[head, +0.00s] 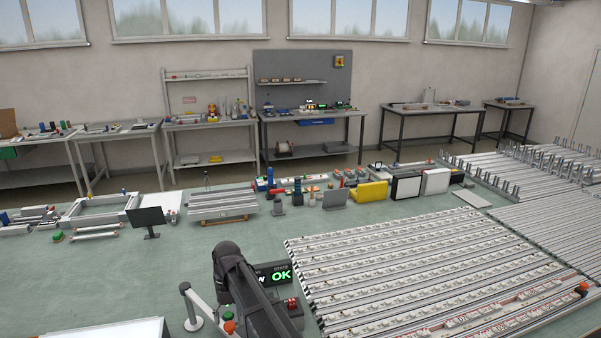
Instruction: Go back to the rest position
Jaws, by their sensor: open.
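A dark arm link (245,285), which looks like mine, rises at the bottom centre and bends over near its top. My gripper is not visible in the head view. Long lightbox frames (420,275) with rows of small light strips lie side by side on the green table, right of the arm. A small display (282,275) showing a green "OK" stands just behind the arm, partly covered by it. I see nothing held.
The green table (200,250) has free room left of the arm. A small black monitor (147,219) and a white frame (100,208) stand at its left. Yellow (371,191) and white boxes stand at the back. More metal profiles (545,190) fill the right. Workbenches line the wall.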

